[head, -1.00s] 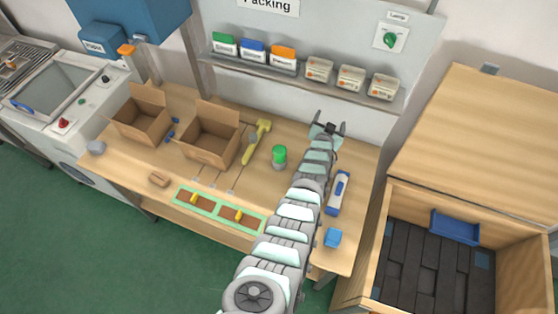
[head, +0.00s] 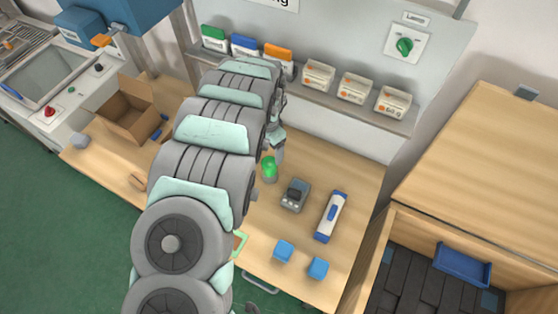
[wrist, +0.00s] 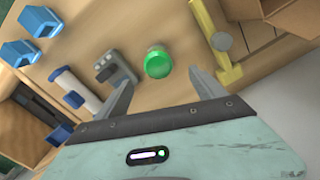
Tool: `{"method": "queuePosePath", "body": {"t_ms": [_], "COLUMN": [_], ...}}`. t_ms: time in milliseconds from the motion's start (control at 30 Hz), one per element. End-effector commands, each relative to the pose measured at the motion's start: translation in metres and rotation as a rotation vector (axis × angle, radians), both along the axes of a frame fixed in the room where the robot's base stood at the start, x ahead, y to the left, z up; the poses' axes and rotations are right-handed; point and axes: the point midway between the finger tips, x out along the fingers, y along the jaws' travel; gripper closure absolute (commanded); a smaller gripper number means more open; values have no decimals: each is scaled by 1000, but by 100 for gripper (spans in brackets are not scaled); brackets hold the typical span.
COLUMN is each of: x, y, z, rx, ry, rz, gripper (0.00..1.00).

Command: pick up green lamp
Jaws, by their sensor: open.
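The green lamp (head: 269,168), a short cylinder with a bright green top and greyish lower part, stands upright on the wooden table. In the wrist view the green lamp (wrist: 158,63) is seen from above, just beyond and between my open fingers. My gripper (head: 279,152) is close beside the lamp in the head view, partly hidden by my arm. In the wrist view my gripper (wrist: 162,80) has both fingers spread with nothing between them; the lamp looks apart from the fingertips.
A grey device (head: 295,195) and a blue-white tool (head: 331,216) lie right of the lamp. Two blue blocks (head: 284,251) sit near the front edge. A yellow tool (wrist: 222,45) lies on the lamp's other side. A cardboard box (head: 128,112) stands at left. A shelf (head: 335,95) runs behind.

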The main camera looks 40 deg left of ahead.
Motion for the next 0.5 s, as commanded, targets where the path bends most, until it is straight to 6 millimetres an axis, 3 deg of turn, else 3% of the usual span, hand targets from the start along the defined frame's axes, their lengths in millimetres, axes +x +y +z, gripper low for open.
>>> {"method": "queuePosePath", "body": {"t_ms": [500], "x": [0], "y": [-1], "z": [-54], "rx": [-1], "ry": [-1], "rz": [0], "gripper": [21]}}
